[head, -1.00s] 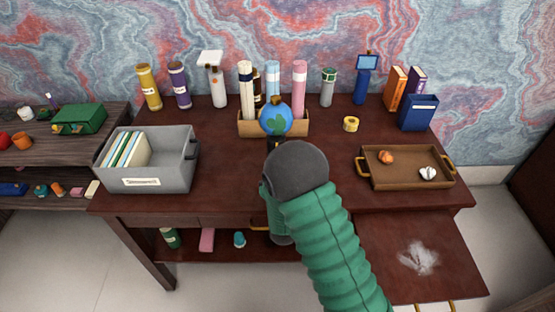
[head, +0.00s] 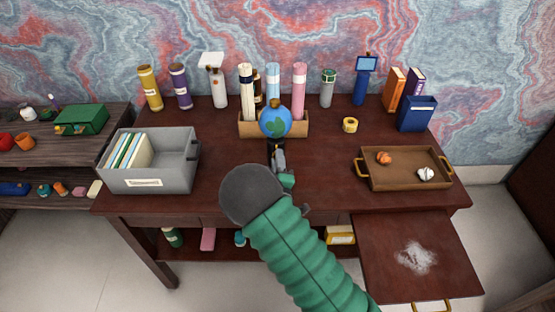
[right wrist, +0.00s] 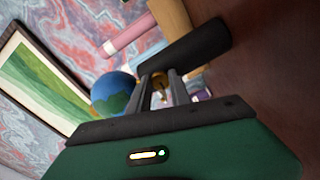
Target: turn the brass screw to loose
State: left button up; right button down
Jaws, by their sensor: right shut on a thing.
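The brass screw (right wrist: 160,84) shows as a small gold piece between the fingers of my right gripper (right wrist: 163,88) in the right wrist view. The gripper is shut on it. A blue and green globe (head: 275,121) stands at the desk's back middle; it also shows in the wrist view (right wrist: 112,94). A dark bar-like part (right wrist: 185,55) lies just beyond the fingertips. In the head view my right gripper (head: 276,150) is just below and in front of the globe, and the screw is hidden there. My left gripper is not in view.
A wooden organiser (head: 300,128) with rolled tubes stands behind the globe. A grey file box (head: 180,178) is at left, a brown tray (head: 405,180) at right. Yellow tape (head: 350,125) lies right of the globe. A drawer (head: 400,285) is pulled out at front right.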

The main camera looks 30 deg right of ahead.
jog(key=shift+f+n, duration=0.15)
jog(key=shift+n, duration=0.15)
jog(key=c, duration=1.2)
grip_release()
jog(key=p+v, duration=0.5)
jog(key=v, duration=1.2)
jog(key=shift+w, duration=0.1)
